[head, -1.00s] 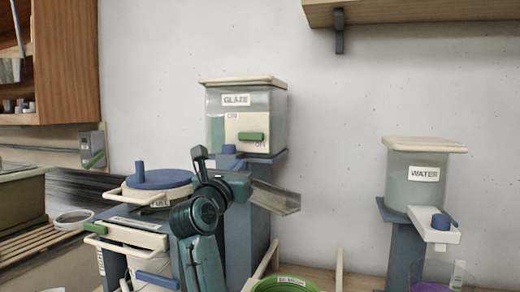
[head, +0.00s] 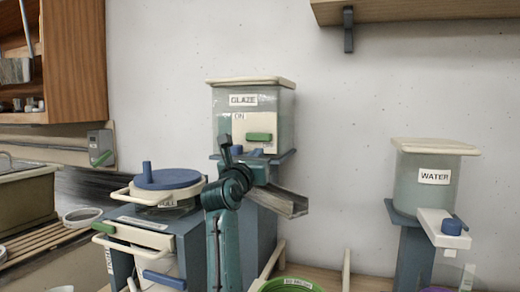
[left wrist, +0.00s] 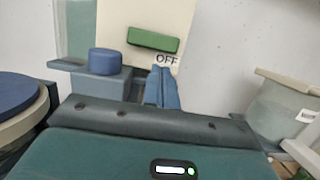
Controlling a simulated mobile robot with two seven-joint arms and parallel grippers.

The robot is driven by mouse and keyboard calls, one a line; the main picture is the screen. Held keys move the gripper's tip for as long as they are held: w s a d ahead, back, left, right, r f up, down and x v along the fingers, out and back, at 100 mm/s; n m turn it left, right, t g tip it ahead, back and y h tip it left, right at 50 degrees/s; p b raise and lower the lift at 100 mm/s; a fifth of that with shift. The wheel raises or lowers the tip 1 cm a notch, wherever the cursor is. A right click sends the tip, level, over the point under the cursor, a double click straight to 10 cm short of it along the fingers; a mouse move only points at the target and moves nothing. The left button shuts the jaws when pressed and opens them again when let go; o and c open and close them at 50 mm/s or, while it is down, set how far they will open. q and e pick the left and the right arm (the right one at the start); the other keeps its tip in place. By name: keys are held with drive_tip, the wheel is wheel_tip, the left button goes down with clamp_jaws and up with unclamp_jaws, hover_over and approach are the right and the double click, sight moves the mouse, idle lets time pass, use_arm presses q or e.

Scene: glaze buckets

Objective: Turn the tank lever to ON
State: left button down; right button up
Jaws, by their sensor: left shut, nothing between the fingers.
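The glaze tank (head: 225,117) is a clear box with a cream lid at the centre of the head view. Its cream lever plate (head: 238,128) shows ON at the upper left; OFF shows at the lower right in the left wrist view. The green lever (head: 259,137) lies about level across the plate; it also shows in the left wrist view (left wrist: 153,40). My left gripper (left wrist: 161,76) is shut and empty, its blue fingertips beside the OFF label, just below the lever's right part. Contact cannot be told. In the head view my left arm partly hides the tank's front.
A blue knob (left wrist: 104,61) sits below the plate, left of my fingers. A metal chute (head: 285,202) juts out right of my arm. A lidded bucket (head: 168,190) stands left. The water tank (head: 425,180) stands right, with bare wall between the tanks.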

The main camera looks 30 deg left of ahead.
sight(264, 145)
use_arm(q)
drive_tip(key=shift+x, duration=1.55)
drive_tip(key=shift+p, duration=0.3)
